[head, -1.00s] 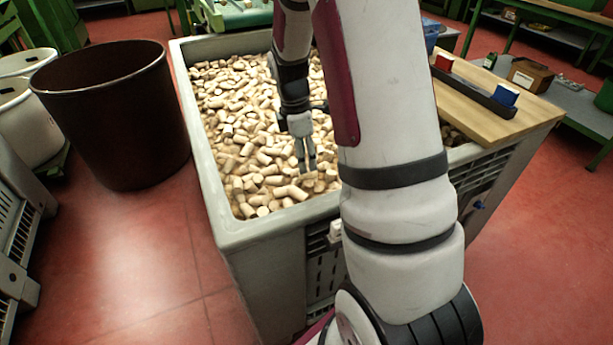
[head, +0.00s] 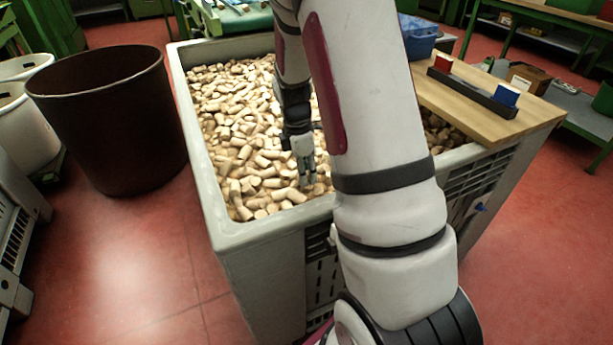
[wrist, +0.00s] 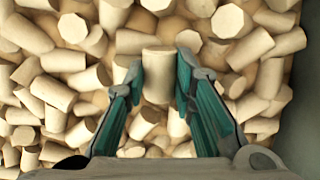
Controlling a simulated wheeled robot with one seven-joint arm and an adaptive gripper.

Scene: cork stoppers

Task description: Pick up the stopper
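A pale cork stopper (wrist: 158,74) lies between my fingertips in the wrist view, among many similar stoppers. My gripper (head: 307,181) is down at the surface of the stoppers, near the front wall of the grey bin (head: 240,232). In the wrist view, the two green fingers of my gripper (wrist: 160,76) stand apart, one on each side of this stopper. The fingertips are very close to its sides; firm contact is not clear. The stopper's lower end and what it rests on are partly hidden by its neighbours.
The bin's wall (wrist: 305,90) is close on the right in the wrist view. A wooden board (head: 470,108) with a dark tray holding red and blue blocks covers the bin's right part. A dark brown tub (head: 110,120) stands left of the bin.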

